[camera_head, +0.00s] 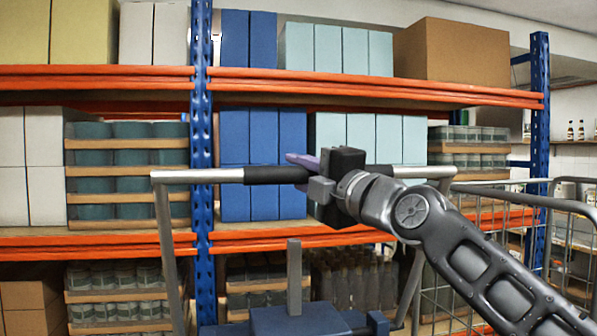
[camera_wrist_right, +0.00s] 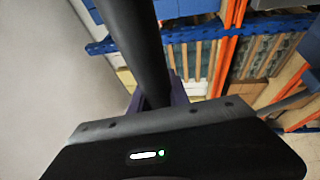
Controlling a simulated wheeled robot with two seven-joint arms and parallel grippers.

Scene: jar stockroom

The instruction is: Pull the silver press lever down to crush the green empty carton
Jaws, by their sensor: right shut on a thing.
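The silver press lever (camera_head: 200,176) is a wide frame with a level crossbar and two side arms, and its crossbar has a black grip sleeve in the middle. My right gripper (camera_head: 304,174) is shut on the black-sleeved part of the crossbar, coming in from the right. In the right wrist view the dark bar (camera_wrist_right: 138,45) runs up from between the purple fingers. The blue press body (camera_head: 290,322) is at the bottom, below the crossbar, with a grey upright post. The green carton is not visible. My left gripper is not in view.
Blue and orange shelving (camera_head: 365,88) with boxes and jar crates stands behind the lever. A wire cage trolley (camera_head: 520,205) is at the right, close behind my right arm. Bottles stand on a far shelf at the right edge.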

